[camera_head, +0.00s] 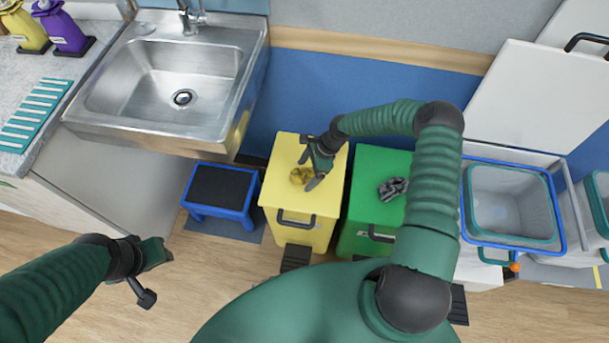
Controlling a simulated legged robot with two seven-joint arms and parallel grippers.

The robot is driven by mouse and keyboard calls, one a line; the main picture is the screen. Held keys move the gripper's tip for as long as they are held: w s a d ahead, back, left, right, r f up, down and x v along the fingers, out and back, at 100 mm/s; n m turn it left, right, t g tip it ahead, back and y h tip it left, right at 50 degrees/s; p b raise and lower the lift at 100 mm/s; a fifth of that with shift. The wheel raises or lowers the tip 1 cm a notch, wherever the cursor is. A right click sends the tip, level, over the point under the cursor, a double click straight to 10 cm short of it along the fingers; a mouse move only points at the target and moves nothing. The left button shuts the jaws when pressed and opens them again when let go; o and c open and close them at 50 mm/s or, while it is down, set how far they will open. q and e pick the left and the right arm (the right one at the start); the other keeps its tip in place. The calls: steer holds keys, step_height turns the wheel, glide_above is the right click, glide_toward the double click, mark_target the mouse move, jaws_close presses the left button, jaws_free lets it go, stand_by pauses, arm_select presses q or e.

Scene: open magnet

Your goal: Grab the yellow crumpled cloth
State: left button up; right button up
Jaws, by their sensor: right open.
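The yellow crumpled cloth (299,176) lies on the lid of the yellow bin (283,154), near the middle. My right gripper (308,170) is over the yellow bin, pointing down just beside and above the cloth. It is open, and its finger partly overlaps the cloth's right side in the view; whether it touches the cloth I cannot tell. My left gripper (147,280) is at the lower left over the floor, far from the cloth, with its two fingers apart and nothing between them.
A green bin (372,212) with a grey crumpled cloth (393,188) stands to the right. A blue step stool (222,190) is left of the yellow bin. A sink (170,85) and counter are at upper left. An open bin (510,205) stands at the right.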

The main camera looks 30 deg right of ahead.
steer(key=c, duration=1.4)
steer(key=shift+r, duration=0.1)
